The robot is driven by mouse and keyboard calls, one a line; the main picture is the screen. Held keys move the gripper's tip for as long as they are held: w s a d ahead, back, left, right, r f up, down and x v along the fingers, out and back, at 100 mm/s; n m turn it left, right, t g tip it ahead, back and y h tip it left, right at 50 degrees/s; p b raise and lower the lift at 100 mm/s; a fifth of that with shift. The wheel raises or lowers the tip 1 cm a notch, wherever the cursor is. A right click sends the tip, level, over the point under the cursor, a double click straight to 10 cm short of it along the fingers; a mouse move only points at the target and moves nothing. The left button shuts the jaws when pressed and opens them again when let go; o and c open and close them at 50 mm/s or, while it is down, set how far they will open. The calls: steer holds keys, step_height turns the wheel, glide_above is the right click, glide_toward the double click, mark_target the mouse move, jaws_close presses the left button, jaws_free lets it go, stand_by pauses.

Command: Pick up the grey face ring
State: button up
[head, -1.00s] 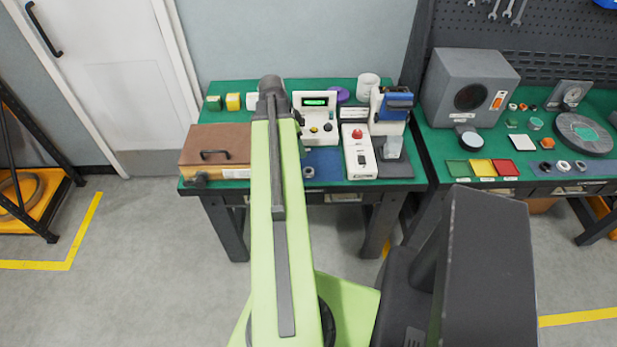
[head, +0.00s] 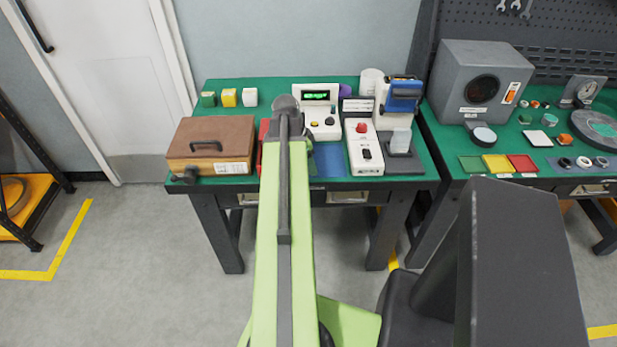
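My green arm reaches forward over the left green-topped bench (head: 415,185). My gripper is hidden behind the arm's far end, so its fingers and anything in them cannot be seen. A blue mat (head: 329,160) lies just right of the arm; its visible part looks bare, and its left part is hidden by the arm. I cannot make out a grey face ring on this bench. On the right bench, small rings lie on another blue mat: a dark one (head: 564,164), a grey one (head: 583,162) and a pale one (head: 601,162).
A brown case (head: 211,140) stands left of the arm. A tester with a green display (head: 316,110), a white box with a red button (head: 362,146) and a blue-topped device (head: 403,95) stand right of it. Three small blocks (head: 229,97) sit at the back left.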

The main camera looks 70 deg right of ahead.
steer(key=shift+x, duration=0.75)
steer(key=shift+r, duration=0.1)
jaws_close()
steer(key=shift+r+p, duration=0.5)
step_height(320, 180, up, 4)
steer(key=p, duration=0.3)
steer(key=shift+p, duration=0.4)
steer(key=s+a+r+p, duration=0.1)
steer(key=s+r+p, duration=0.5)
steer(key=s, duration=0.6)
steer(key=w+r+p, duration=0.1)
steer(key=w, duration=1.1)
steer(key=shift+d+r, duration=0.15)
steer(key=shift+d, duration=0.3)
